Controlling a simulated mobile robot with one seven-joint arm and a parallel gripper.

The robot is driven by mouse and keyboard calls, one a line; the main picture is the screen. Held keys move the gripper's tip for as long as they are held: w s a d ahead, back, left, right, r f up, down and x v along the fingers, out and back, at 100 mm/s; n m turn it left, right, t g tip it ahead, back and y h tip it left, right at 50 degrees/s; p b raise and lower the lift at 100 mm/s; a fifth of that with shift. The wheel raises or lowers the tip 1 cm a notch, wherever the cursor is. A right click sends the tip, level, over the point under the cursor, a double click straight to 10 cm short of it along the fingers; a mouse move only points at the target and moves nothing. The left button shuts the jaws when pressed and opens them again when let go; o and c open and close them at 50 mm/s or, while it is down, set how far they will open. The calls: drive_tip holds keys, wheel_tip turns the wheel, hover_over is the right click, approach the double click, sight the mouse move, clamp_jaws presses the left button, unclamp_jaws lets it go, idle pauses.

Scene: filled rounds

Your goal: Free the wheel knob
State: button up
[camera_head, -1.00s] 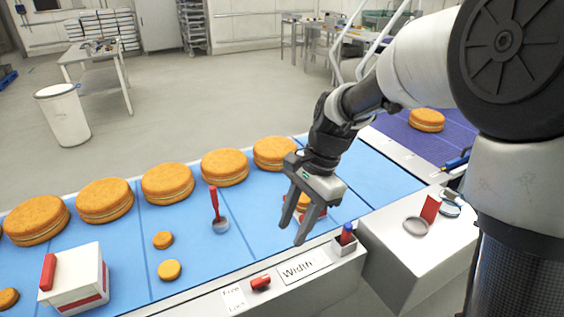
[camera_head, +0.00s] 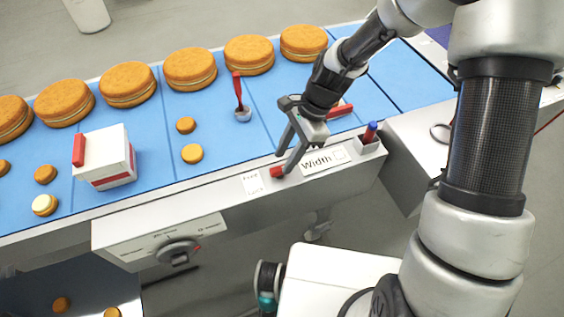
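A small red knob (camera_head: 277,172) sits on the front rail of the conveyor, between a white label (camera_head: 253,184) that seems to read Free and Lock and a "Width" label (camera_head: 323,159). My gripper (camera_head: 283,163) is over the rail with its fingers pointing down, spread apart with a gap between them. One fingertip is right at the red knob and partly covers it. I cannot tell whether it touches the knob. Which way the knob is turned is unclear.
A grey dial (camera_head: 178,252) is on the panel below the rail. A blue-topped red knob (camera_head: 370,132) stands at the rail's right end. A white box (camera_head: 108,160), a red-handled tool (camera_head: 239,92) and several filled rounds (camera_head: 190,67) are on the blue belt (camera_head: 225,155).

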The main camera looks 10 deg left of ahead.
sight(279, 168)
drive_tip(key=shift+x, duration=1.5)
drive_tip(key=shift+c, duration=0.2)
clamp_jaws()
